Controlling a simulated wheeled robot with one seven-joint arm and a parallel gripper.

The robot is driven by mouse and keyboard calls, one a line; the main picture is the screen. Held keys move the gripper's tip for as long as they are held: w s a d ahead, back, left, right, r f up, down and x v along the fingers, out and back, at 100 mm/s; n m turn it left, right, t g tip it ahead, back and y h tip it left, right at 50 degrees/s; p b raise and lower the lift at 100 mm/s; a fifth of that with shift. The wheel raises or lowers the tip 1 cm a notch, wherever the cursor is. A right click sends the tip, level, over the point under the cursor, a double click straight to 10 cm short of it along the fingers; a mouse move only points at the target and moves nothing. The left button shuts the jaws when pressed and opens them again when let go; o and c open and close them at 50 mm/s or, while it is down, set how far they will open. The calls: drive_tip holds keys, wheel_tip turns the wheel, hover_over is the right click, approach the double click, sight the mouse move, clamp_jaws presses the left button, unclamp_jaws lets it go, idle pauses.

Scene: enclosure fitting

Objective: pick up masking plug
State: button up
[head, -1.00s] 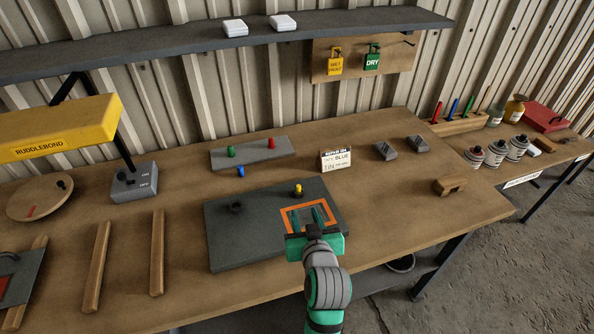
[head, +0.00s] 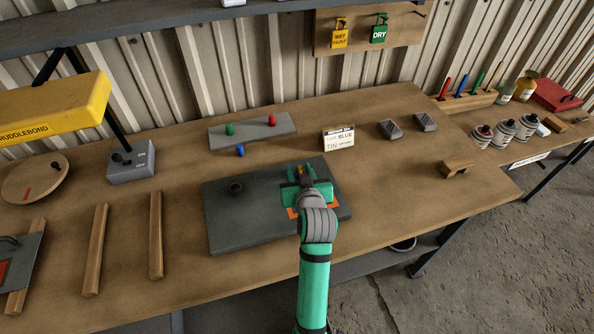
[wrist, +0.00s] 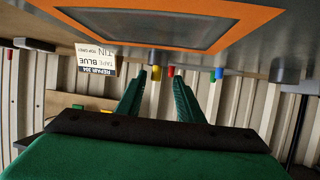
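A yellow plug (head: 300,169) stands on the dark grey panel (head: 228,222), near its back edge. My gripper (head: 305,180) is low over the panel, with its fingers pointing at the yellow plug. In the wrist view, the yellow plug (wrist: 155,73) shows between the two green fingers, with space beside it. The gripper is open and holds nothing. A green plug (head: 230,129) and a red plug (head: 271,120) stand on a grey block. A blue plug (head: 240,150) stands in front of that block. My arm partly hides the orange frame (head: 292,213) on the panel.
A white repair card (head: 338,138) stands behind the panel, with "BLUE" on it. Grey blocks (head: 390,130) and a wooden block (head: 457,169) are to the right. A dark round piece (head: 236,188) stands on the panel's left.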

drive_tip(key=shift+w+d+f, duration=0.15)
drive_tip(key=shift+w+f, duration=0.1)
drive_tip(key=shift+w, duration=0.4)
drive_tip(key=shift+w+d+f, duration=0.15)
drive_tip(key=shift+w+f, duration=0.1)
drive_tip(key=shift+w, duration=0.35)
drive_tip(key=shift+a, duration=0.1)
drive_tip(key=shift+c, duration=0.4)
clamp_jaws()
drive_tip(key=shift+a, duration=0.1)
drive_tip(key=shift+w, duration=0.1)
